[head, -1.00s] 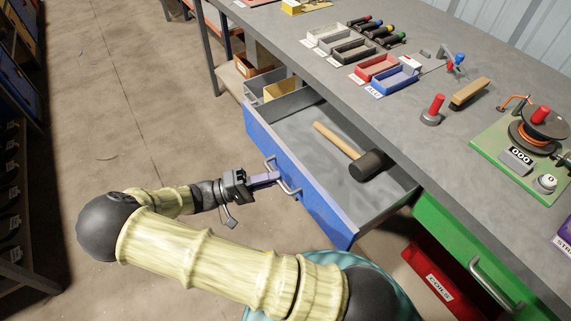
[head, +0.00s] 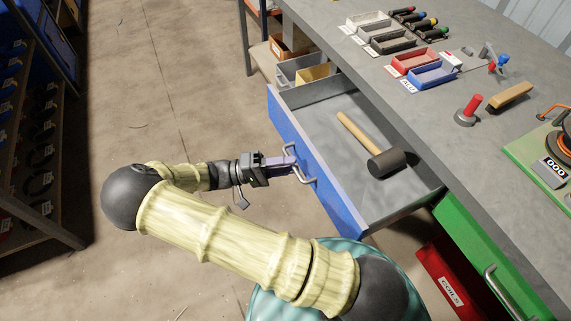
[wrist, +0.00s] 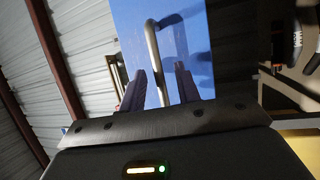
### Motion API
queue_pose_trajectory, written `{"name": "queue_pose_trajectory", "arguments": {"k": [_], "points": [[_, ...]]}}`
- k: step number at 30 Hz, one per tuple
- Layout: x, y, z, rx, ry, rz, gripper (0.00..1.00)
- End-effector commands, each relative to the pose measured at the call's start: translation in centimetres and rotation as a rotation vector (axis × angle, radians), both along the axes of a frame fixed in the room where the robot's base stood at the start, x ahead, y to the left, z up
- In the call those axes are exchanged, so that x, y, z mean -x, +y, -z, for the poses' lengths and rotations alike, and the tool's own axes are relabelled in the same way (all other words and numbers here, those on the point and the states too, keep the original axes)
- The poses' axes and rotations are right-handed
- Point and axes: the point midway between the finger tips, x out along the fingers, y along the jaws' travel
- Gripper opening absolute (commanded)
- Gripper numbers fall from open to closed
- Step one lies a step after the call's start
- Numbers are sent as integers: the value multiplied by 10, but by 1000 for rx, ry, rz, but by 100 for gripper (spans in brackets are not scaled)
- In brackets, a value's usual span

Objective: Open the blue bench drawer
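The blue bench drawer (head: 319,176) stands well pulled out from the bench in the head view, its inside exposed. A hammer with a wooden handle and dark head (head: 388,163) lies in it. The metal bar handle (head: 304,167) is on the blue front. My gripper (head: 287,163) is at this handle, reaching in from the left. In the wrist view the handle bar (wrist: 153,48) runs between the two fingers of my gripper (wrist: 160,80), with gaps beside it. The fingers look apart, around the bar rather than clamped on it. The blue front (wrist: 195,50) lies beyond.
The bench top (head: 465,150) carries small red (head: 414,61) and blue bins (head: 433,76) and tools. A green drawer (head: 470,245) is at right, with a red bin (head: 440,280) below. Shelving (head: 50,215) stands at left. The floor (head: 150,80) between is clear.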

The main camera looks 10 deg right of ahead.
Motion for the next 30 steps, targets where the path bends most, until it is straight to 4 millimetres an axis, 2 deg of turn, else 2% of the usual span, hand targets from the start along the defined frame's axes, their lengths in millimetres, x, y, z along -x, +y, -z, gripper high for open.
{"name": "queue_pose_trajectory", "arguments": {"k": [7, 11, 30], "points": [[0, 1, 0, 0, -1, -1, 33], [-2, 10, 2, 0, -1, -3, 33], [-15, 117, 22, -2, -1, -3, 33]]}}
